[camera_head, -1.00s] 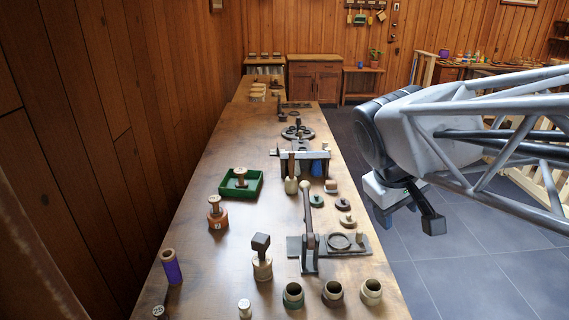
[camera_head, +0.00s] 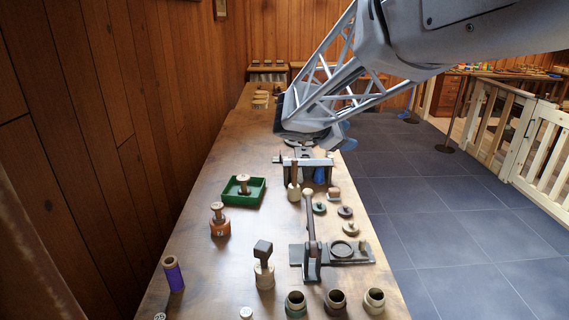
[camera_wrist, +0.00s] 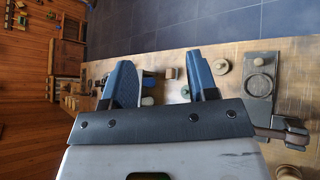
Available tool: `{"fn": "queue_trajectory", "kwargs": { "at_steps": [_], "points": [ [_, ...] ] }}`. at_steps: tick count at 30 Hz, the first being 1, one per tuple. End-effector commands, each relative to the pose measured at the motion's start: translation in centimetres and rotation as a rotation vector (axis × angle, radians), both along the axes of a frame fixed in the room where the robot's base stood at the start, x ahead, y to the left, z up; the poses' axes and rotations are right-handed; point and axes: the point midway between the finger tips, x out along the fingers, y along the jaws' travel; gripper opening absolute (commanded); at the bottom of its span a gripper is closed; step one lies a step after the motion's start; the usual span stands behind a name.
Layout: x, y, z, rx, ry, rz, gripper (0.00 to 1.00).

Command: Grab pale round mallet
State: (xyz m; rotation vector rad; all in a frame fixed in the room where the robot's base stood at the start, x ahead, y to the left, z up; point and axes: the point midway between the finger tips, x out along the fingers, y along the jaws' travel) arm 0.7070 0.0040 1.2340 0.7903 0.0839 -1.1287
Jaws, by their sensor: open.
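My gripper (camera_head: 338,137) hangs above the bench behind the rack, apart from the mallet; a blue finger shows in the head view. In the wrist view my gripper (camera_wrist: 161,78) is open, with its two blue fingers spread and nothing held between them. I cannot make out the mallet in the wrist view; my gripper body covers much of the bench there.
A lever press (camera_head: 311,250) stands nearer on the bench. A green tray (camera_head: 244,191) holds a spool. Small lidded discs (camera_head: 345,212) lie right of the mallet. Several cups line the front.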

Motion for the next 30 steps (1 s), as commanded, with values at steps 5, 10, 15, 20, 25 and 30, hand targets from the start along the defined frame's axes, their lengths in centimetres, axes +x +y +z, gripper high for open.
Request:
{"fn": "queue_trajectory", "kwargs": {
  "at_steps": [5, 10, 15, 20, 25, 30],
  "points": [
    [5.8, 3.3, -0.7, -0.189, 0.054, 0.141, 0.53],
    [10.9, 6.8, -1.7, -0.371, 0.101, 0.27, 0.53],
    [14.5, 10.0, -2.6, -0.514, 0.131, 0.363, 0.53],
    [16.7, 12.2, -3.3, -0.607, 0.149, 0.423, 0.53],
    [18.5, 14.2, -4.1, -0.687, 0.162, 0.471, 0.53],
    [19.7, 15.7, -5.9, -0.745, 0.174, 0.505, 0.53]
  ]
}}
